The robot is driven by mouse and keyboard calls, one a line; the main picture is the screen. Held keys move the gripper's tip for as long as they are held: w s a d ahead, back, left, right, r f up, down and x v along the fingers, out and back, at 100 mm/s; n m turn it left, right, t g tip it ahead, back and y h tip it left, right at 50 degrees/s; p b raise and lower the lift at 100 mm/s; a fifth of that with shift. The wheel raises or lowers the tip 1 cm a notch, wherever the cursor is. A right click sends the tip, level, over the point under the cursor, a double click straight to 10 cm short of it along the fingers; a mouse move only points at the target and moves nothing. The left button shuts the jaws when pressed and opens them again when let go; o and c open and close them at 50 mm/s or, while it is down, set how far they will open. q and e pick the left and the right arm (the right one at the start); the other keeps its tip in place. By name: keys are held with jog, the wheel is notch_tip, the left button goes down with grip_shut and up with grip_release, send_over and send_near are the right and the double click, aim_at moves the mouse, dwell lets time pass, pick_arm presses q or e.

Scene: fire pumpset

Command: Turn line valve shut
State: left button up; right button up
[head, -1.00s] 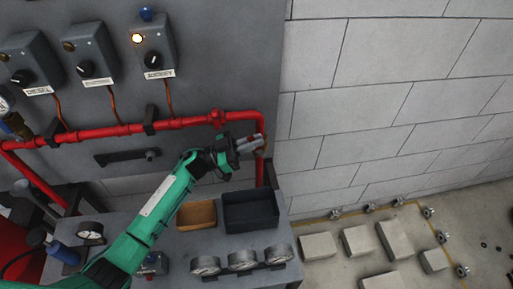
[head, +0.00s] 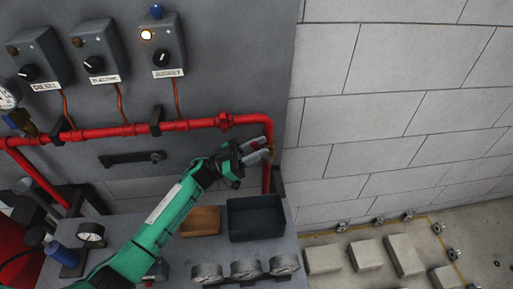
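A red pipe (head: 190,124) runs along the grey panel and bends down at its right end. A red fitting (head: 225,120) sits on the pipe's horizontal run. My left gripper (head: 268,152) is at the vertical part of the pipe, just below the bend. Its fingers point right, and a small red part shows between them. I cannot tell whether the fingers touch it or are closed on it. The line valve is not clearly visible and may be behind the gripper. My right gripper is not in view.
Three control boxes hang on the panel; the JOCKEY box (head: 162,50) has a lit lamp. Below the gripper, a dark tray (head: 257,232), a brown tray (head: 200,222) and several gauges (head: 246,270) stand on the bench. Grey blocks (head: 366,254) lie on the floor at right.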

aim_at(255, 150)
pick_arm(q)
jog(key=shift+a+f, duration=0.15)
jog(key=shift+a, duration=0.1)
jog(key=v, duration=0.2)
jog(key=shift+s+a+f+b, duration=0.15)
jog(key=shift+a+f+b, duration=0.1)
jog(key=shift+b, duration=0.05)
jog(key=s+a, duration=0.2)
jog(key=a, duration=0.9)
jog(key=shift+a+r+p, duration=0.15)
jog(key=shift+a+p, duration=0.15)
jog(key=shift+a, duration=0.1)
jog(key=shift+s, duration=0.15)
